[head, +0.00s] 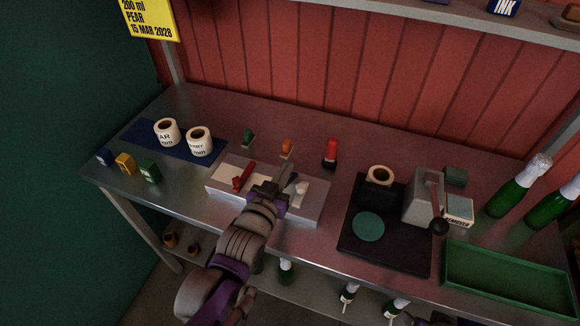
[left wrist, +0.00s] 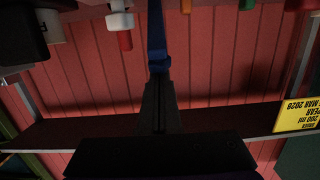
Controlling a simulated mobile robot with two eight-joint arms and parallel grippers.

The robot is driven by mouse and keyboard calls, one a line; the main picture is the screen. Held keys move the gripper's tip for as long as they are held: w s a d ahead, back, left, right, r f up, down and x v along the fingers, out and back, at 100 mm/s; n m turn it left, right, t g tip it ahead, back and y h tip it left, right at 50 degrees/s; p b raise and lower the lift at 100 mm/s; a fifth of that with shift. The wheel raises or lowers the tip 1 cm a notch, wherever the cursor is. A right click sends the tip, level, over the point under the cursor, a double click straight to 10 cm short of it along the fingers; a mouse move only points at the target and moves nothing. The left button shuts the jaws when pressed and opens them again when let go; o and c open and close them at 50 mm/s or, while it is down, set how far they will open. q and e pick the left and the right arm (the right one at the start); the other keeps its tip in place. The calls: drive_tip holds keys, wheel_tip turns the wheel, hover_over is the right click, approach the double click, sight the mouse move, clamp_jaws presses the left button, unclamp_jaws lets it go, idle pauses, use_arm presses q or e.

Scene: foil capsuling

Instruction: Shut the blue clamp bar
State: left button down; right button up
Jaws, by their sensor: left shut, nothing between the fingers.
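The blue clamp bar (left wrist: 156,40) runs down from the top edge in the left wrist view to the tips of my left gripper (left wrist: 160,88). In the head view only a small blue part (head: 293,177) shows beside the gripper (head: 284,168); the rest is hidden behind it. My left gripper is shut with nothing held, over the middle of the pale clamp block (head: 225,186). It overlaps the bar in both views; I cannot tell whether they touch.
On the block, a red clamp (head: 241,178) is left of my gripper and a white clamp (head: 301,193) right. Green (head: 248,138), orange (head: 287,148) and red-topped (head: 331,152) stamps stand behind. A black-based press (head: 390,250) is further right.

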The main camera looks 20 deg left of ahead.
use_arm(q)
drive_tip(key=s+f, duration=0.1)
drive_tip(key=s+t, duration=0.1)
drive_tip(key=shift+s+d+f+b, duration=0.15)
drive_tip(key=shift+s+f+b, duration=0.15)
drive_tip(key=shift+f+b, duration=0.1)
drive_tip(key=f+b, duration=0.1)
drive_tip(key=f+t+b, duration=0.1)
drive_tip(key=b, duration=0.1)
drive_tip(key=shift+s, duration=0.2)
drive_tip(key=shift+s+f+t, duration=0.15)
drive_tip(key=shift+s+t, duration=0.05)
drive_tip(key=shift+t, duration=0.1)
drive_tip(key=shift+s+f+b, duration=0.35)
drive_tip(key=shift+s+b, duration=0.1)
drive_tip(key=shift+f, duration=0.4)
drive_tip(key=shift+s+d+f+b, duration=0.1)
drive_tip(key=shift+f+b, duration=0.05)
drive_tip(key=shift+b, duration=0.2)
use_arm(e)
wheel_tip(320, 180, down, 8)
drive_tip(key=s, duration=0.1)
drive_tip(key=shift+s+r, duration=0.25)
use_arm(q)
drive_tip(key=shift+s+f, duration=0.1)
drive_tip(key=shift+f, duration=0.1)
drive_tip(key=shift+r, duration=0.15)
use_arm(e)
drive_tip(key=shift+r, duration=0.1)
